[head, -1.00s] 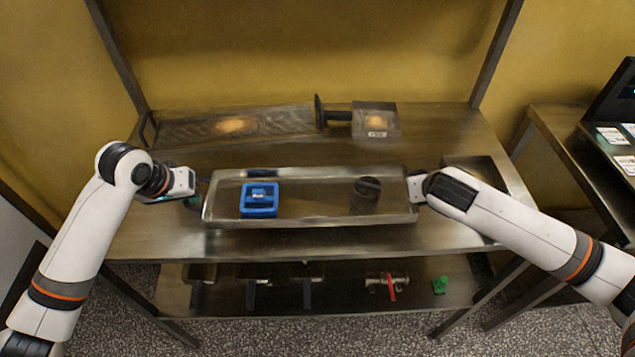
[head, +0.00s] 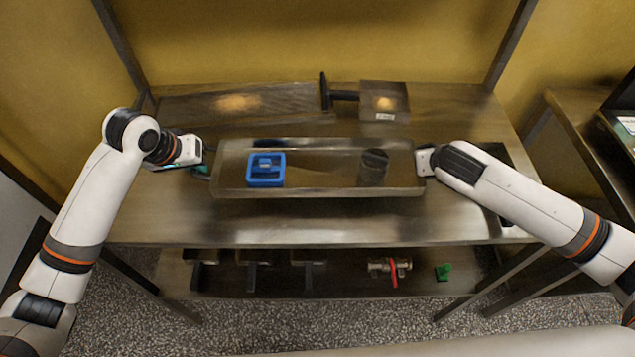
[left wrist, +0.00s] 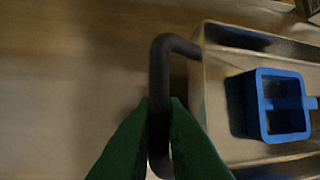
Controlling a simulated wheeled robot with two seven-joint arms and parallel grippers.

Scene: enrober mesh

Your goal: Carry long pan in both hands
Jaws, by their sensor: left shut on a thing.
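The long metal pan (head: 320,191) lies lengthwise across the workbench in the head view. It holds a blue open square frame (head: 265,182) near its left end and a dark cylinder (head: 374,165) near its right end. My left gripper (head: 203,168) is at the pan's left end. In the left wrist view its green fingers (left wrist: 159,118) are shut on the pan's dark loop handle (left wrist: 160,70). My right gripper (head: 424,161) is at the pan's right end; its fingers and any handle there are hidden. I cannot tell whether the pan touches the bench.
The steel workbench (head: 300,226) has a long mesh tray (head: 285,103) and a small box (head: 384,91) along its back. A lower shelf (head: 335,282) holds a valve-like fitting (head: 390,268) and a green piece (head: 443,271). Another table (head: 570,120) stands at right.

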